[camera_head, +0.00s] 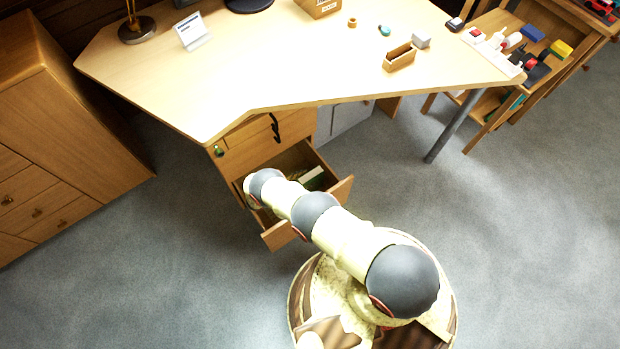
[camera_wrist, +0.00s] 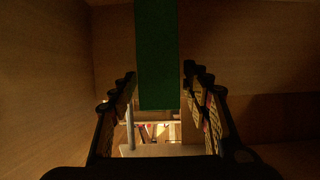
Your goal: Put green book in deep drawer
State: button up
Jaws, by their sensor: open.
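The deep drawer (camera_head: 278,236) under the desk is pulled open, and my arm reaches down into it. Inside the drawer is a book with a pale side and a green edge (camera_head: 316,178), partly hidden by my arm. In the wrist view the green book (camera_wrist: 157,45) stands out between the wooden walls, its end lying between the two fingers. My gripper (camera_wrist: 158,82) is open, with a finger on each side of the book and a small gap visible. My gripper is hidden behind my arm in the head view.
The desk (camera_head: 190,90) overhangs the drawer. A wooden cabinet (camera_head: 60,140) stands at the left, a grey metal leg (camera_head: 455,125) and a shelf rack (camera_head: 500,105) at the right. The carpet (camera_head: 530,230) at the right is clear.

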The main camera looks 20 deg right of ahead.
jog(key=p+v, duration=0.1)
jog(key=v, duration=0.7)
jog(key=shift+a, duration=0.35)
jog(key=shift+s+r, duration=0.1)
